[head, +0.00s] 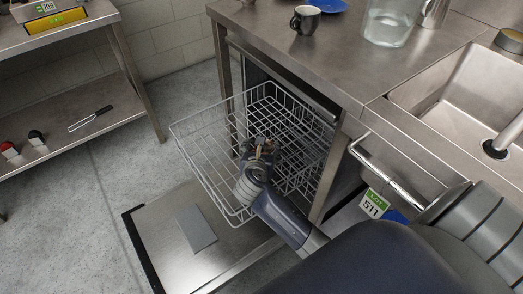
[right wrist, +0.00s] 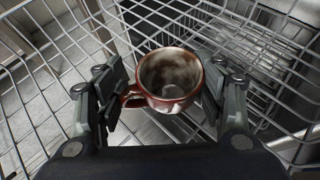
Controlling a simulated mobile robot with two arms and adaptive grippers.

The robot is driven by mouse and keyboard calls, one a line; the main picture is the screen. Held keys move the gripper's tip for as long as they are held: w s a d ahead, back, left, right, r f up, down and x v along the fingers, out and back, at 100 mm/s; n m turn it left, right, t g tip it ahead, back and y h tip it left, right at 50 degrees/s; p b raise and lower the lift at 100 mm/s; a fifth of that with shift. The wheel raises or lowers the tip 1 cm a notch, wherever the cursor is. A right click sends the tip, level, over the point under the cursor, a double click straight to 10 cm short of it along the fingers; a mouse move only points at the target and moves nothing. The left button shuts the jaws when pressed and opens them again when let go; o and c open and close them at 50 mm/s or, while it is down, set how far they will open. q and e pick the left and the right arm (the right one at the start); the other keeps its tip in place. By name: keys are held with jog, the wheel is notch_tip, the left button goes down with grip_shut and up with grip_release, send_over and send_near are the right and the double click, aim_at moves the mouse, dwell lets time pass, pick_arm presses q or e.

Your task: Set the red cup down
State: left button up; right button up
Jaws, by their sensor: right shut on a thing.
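The red cup (right wrist: 170,98) is upright between the fingers of my right gripper (right wrist: 166,84) in the right wrist view. Its inside is stained brown and white, and its handle points left, by the left finger. In the head view my right gripper (head: 259,146) is over the white wire rack (head: 205,165), which is pulled out of the dishwasher. The gripper mostly hides the cup there. The rack wires also show around the cup in the right wrist view (right wrist: 50,65). I cannot tell whether the cup touches the rack. My left gripper is not in view.
The open dishwasher door (head: 170,220) lies low beneath the rack. A steel counter (head: 330,65) above holds a dark cup (head: 306,20), a blue plate (head: 328,4) and a glass container (head: 390,25). A sink (head: 460,100) is at right. The rack looks otherwise empty.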

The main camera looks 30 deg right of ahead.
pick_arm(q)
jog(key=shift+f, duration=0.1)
pick_arm(e)
jog(key=o, duration=1.1)
jog(key=shift+f, duration=0.15)
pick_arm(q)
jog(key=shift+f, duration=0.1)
pick_arm(e)
jog(key=shift+s+a+r, duration=0.1)
jog(key=shift+r, duration=0.15)
jog(key=p+v, duration=0.3)
jog(key=v, duration=0.7)
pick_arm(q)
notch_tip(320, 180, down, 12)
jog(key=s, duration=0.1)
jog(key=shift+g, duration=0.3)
pick_arm(e)
jog(key=shift+v, duration=0.8)
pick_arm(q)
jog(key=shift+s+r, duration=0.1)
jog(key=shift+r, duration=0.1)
